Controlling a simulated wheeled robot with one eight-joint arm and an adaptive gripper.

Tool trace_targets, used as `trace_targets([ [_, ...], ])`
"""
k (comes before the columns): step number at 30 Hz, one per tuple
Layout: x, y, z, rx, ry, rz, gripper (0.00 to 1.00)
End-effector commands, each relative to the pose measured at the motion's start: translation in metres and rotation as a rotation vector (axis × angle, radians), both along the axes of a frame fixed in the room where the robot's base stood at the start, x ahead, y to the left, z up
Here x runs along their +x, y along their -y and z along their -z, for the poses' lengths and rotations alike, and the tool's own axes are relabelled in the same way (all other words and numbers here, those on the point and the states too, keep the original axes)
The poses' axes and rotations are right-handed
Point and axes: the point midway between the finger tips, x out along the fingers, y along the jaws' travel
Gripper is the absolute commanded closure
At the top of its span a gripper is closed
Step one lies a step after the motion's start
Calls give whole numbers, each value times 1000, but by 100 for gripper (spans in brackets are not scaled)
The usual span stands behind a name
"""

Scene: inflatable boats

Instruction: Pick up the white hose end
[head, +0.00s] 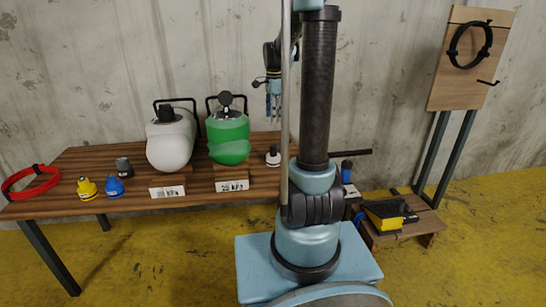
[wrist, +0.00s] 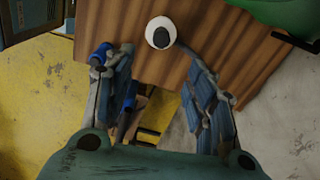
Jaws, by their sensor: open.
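The white hose end (head: 272,156) stands upright on the right end of the wooden table in the head view, white below with a dark top. In the wrist view the hose end (wrist: 151,38) shows from above as a white ring around a dark centre, near the top. My gripper (head: 274,108) hangs above it in the head view, fingers down. In the wrist view my gripper (wrist: 158,62) is open and empty, its blue-grey fingers spread wide. The hose end lies just beyond the fingertips, between their lines, and does not touch them.
A green tank (head: 229,130) and a white tank (head: 171,140) stand left of the hose end on the table (head: 130,150). Yellow (head: 87,188), blue (head: 114,187) and dark (head: 124,167) ends and a red hose coil (head: 30,182) lie further left. A low bench (head: 425,222) stands right.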

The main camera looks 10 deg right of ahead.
Motion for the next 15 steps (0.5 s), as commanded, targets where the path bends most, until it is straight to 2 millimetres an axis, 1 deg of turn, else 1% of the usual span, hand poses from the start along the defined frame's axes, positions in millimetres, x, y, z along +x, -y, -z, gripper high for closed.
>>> trace_targets([
  [1, 4, 0, 2, 0, -2, 14, 49],
  [3, 7, 0, 4, 0, -3, 27, 49],
  [7, 9, 0, 16, 1, -4, 34, 49],
  [15, 8, 0, 60, 0, -4, 32, 49],
])
